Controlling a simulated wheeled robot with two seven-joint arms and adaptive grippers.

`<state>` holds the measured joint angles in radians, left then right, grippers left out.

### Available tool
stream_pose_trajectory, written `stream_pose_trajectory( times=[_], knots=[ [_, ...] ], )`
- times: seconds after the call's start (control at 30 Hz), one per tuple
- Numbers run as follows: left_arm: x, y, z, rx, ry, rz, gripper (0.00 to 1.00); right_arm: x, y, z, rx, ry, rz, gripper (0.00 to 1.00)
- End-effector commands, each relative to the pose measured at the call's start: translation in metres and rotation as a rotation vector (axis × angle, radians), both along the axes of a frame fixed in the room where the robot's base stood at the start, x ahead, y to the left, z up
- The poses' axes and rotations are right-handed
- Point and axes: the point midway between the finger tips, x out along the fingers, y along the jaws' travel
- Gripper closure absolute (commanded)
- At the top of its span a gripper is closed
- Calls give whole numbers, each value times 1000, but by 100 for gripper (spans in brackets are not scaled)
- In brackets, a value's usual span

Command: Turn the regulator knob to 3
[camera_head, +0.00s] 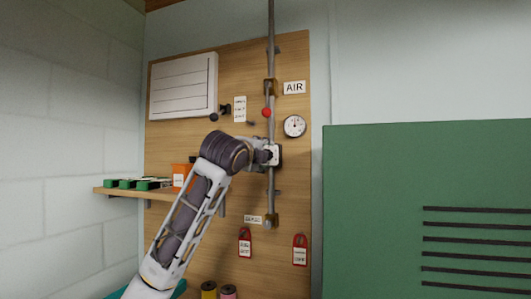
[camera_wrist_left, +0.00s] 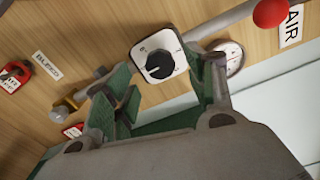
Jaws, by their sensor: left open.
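The regulator shows in the left wrist view as a white square dial plate (camera_wrist_left: 147,49) with a round black knob (camera_wrist_left: 159,65) at its middle. Small marks run round the plate; I cannot read the knob's setting. My left gripper (camera_wrist_left: 165,88) is open, with its green-padded fingers on either side of the knob in this picture. I see no finger clearly touching the knob. In the head view my left gripper (camera_head: 265,154) is at the regulator (camera_head: 278,156) on the vertical pipe and hides most of it. My right gripper is in neither view.
A pipe (camera_head: 271,60) runs up the wooden board, with a red-knobbed valve lever (camera_head: 266,112) above the regulator. A round gauge (camera_head: 294,126) and an AIR label (camera_head: 294,87) are to the right. Red tags (camera_head: 245,243) hang below. A shelf (camera_head: 130,192) is at left, a green panel (camera_head: 400,170) at right.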

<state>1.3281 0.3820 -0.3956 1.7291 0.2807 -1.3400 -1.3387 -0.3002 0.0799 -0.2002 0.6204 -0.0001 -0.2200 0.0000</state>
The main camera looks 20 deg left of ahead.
Motion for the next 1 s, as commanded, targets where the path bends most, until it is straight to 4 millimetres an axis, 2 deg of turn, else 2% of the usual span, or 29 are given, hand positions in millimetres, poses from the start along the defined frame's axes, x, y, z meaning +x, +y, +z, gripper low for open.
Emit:
stream_pose_trajectory(
  times=[0.1,0.33,0.77,1.0],
  knots=[
    [15,-1,1,0,2,-2,45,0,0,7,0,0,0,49],
    [33,-1,1,1,2,0,45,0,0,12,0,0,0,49],
    [38,-2,-1,1,0,-1,45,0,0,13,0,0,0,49],
    [38,-2,0,1,0,-1,73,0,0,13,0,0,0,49]
  ],
)
